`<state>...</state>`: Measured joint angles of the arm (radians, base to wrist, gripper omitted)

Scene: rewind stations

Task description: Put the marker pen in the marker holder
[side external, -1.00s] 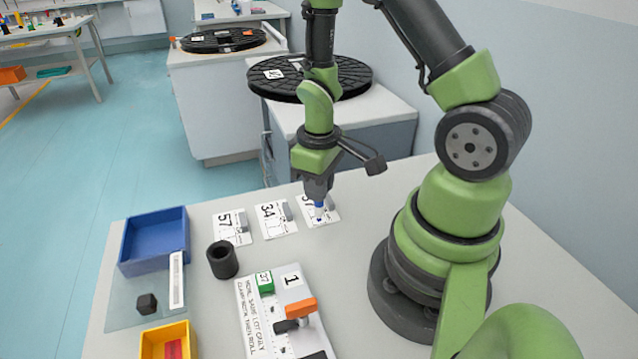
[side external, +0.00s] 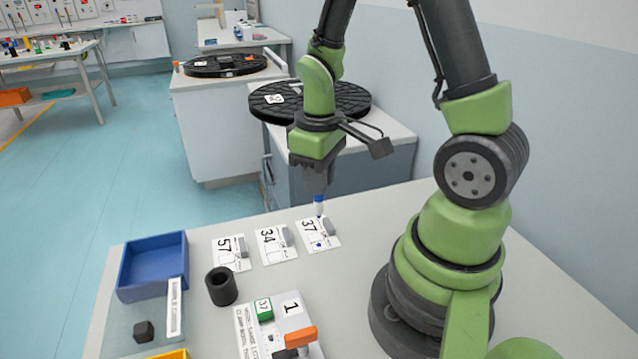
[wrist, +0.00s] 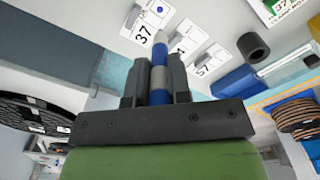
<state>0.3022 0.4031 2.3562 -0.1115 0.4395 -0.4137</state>
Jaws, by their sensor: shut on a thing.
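My gripper (side external: 318,190) is shut on the blue marker pen (side external: 319,206), which points down above the card marked 37 (side external: 313,230). The wrist view shows the pen (wrist: 160,62), blue with a grey band, between my gripper's two fingers (wrist: 156,80). A blue dot shows on the 37 card in both views. A black, open, hollow cylinder (side external: 221,287), which looks like the marker holder, stands on the table to the left and nearer the camera. It also shows in the wrist view (wrist: 254,46).
Cards 34 (side external: 276,246) and 57 (side external: 230,255) lie left of card 37, each with a grey block. A blue bin (side external: 152,292), a small dark block (side external: 144,331) and a board with an orange-handled clamp (side external: 301,337) surround the cylinder. Table between cards and board is clear.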

